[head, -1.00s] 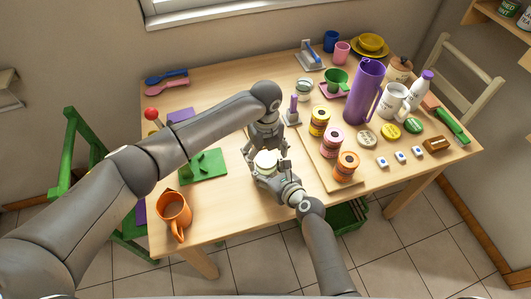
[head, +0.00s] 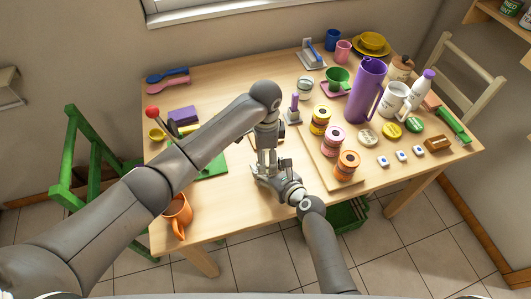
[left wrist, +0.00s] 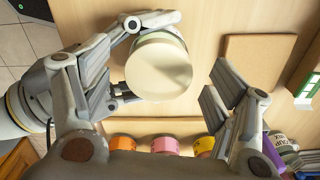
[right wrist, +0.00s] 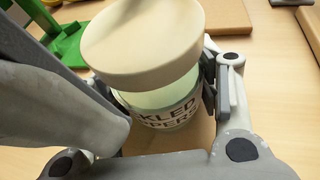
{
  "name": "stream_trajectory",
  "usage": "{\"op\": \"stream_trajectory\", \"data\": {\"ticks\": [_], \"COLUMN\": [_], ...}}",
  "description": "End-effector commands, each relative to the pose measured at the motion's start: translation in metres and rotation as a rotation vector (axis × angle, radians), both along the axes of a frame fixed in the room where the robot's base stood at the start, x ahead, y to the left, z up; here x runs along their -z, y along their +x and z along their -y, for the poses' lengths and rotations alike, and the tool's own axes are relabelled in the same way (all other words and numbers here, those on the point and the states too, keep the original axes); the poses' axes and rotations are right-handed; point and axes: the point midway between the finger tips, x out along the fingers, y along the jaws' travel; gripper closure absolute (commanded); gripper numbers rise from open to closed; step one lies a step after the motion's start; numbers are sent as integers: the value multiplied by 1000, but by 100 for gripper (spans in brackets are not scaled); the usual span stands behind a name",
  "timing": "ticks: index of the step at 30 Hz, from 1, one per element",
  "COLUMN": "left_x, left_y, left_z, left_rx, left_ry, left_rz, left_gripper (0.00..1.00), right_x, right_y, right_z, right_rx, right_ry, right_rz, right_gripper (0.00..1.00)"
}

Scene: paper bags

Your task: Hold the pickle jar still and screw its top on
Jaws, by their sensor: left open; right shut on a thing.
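The pickle jar (right wrist: 165,112) is a glass jar with a white label reading in part "KLED PPERS". My right gripper (right wrist: 165,100) is shut on its body, and its fingers also show around the jar in the left wrist view. The wide cream top (right wrist: 145,40) sits over the jar's mouth; I cannot tell how tightly it is seated. The top (left wrist: 160,68) shows from above in the left wrist view. My left gripper (left wrist: 160,90) is open over it, with fingers spread to either side and a clear gap on the right. In the head view my left gripper (head: 267,160) hides most of the jar.
A wooden board (head: 318,163) with yellow, pink and orange labelled jars lies just right of my grippers. An orange mug (head: 177,214) stands at the near left edge. A purple pitcher (head: 364,92) and white mug (head: 393,103) stand farther right.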

Motion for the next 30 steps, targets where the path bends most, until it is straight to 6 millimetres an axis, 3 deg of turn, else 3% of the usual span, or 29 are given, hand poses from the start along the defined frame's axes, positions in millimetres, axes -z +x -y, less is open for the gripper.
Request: {"op": "stream_trajectory", "data": {"ticks": [5,25,30], "left_x": [0,0,-1], "left_y": [-1,1,1], "left_z": [1,6,6], "left_rx": [-173,-170,-170], "left_ry": [-2,-3,-4], "left_rz": [0,2,3], "left_gripper": [20,20,41], "right_x": [0,0,0], "right_y": [0,0,-1], "right_z": [0,-1,-2], "right_rx": [0,-3,-4], "right_ry": [-1,-1,-1], "right_rz": [0,1,1], "right_gripper": [81,81,81]}}
